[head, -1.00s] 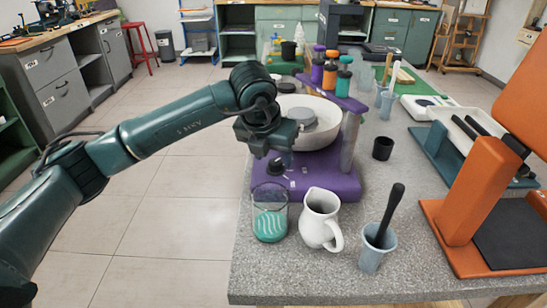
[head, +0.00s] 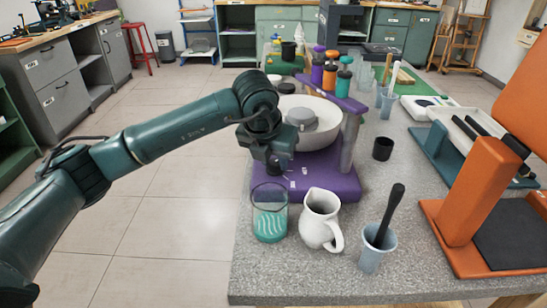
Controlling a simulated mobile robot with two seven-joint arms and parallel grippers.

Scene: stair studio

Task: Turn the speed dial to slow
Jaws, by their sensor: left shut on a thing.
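The purple machine (head: 335,182) stands on the grey counter, with a white basin (head: 318,132) and a grey disc (head: 301,118) in it. Its speed dial is on the front face, hidden behind my gripper; small white marks show beside it. My left gripper (head: 277,168) points down at the machine's front left and is shut on the speed dial. The dial's pointer and setting cannot be seen. My right gripper is not in view.
A glass with green and white contents (head: 270,222), a white pitcher (head: 319,220) and a blue cup with a black-handled tool (head: 376,248) stand close in front of the machine. An orange press (head: 470,190) stands right. A small black cup (head: 382,149) sits between.

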